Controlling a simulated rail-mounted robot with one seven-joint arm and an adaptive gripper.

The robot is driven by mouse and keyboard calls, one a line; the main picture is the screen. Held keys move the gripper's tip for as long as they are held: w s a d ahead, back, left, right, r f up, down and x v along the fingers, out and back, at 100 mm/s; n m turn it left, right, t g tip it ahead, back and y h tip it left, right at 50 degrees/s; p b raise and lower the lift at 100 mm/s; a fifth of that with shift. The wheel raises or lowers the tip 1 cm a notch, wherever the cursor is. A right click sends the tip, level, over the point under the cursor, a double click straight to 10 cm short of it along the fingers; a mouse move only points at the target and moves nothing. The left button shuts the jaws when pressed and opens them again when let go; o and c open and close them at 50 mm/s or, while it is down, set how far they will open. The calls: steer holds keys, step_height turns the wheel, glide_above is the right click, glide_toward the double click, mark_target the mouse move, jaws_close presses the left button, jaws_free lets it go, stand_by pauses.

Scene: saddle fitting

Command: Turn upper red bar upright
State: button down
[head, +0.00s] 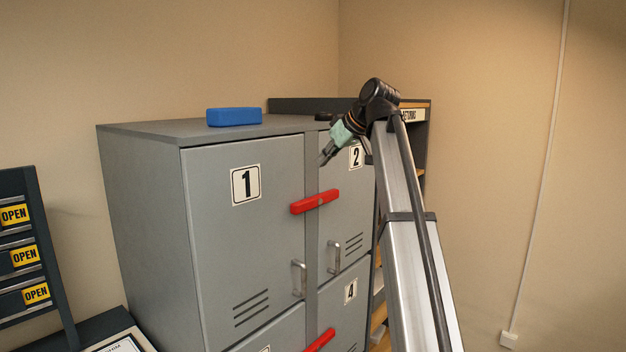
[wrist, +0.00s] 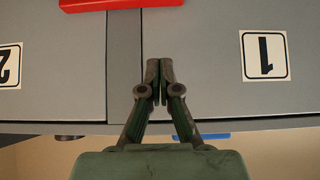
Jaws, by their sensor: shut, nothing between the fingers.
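The upper red bar (head: 314,201) lies across the strip between doors 1 and 2 of the grey locker. It is close to level, its right end a little higher in the head view. In the upside-down wrist view the red bar (wrist: 122,4) shows partly at the top edge. My gripper (head: 322,162) is above the bar, near the top of the strip, apart from the bar. In the wrist view my gripper (wrist: 160,64) is shut and empty, its fingers together in front of the strip and the edge of door 1.
A lower red bar (head: 319,341) sits between the lower doors. Door handles (head: 299,278) stick out below the upper bar. A blue block (head: 234,117) lies on the locker top. A shelf unit (head: 418,138) stands behind, and a rack with OPEN labels (head: 24,256) at left.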

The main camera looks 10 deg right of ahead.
steer(key=p, duration=0.3)
glide_above(300, 200)
steer(key=s+d, duration=0.1)
steer(key=s, duration=0.1)
steer(key=f, duration=0.7)
steer(key=shift+w, duration=0.2)
step_height(300, 200, down, 2)
steer(key=shift+s+d+f+p, duration=0.15)
steer(key=shift+p, duration=0.35)
steer(key=shift+f, duration=0.8)
steer(key=shift+d+f, duration=0.1)
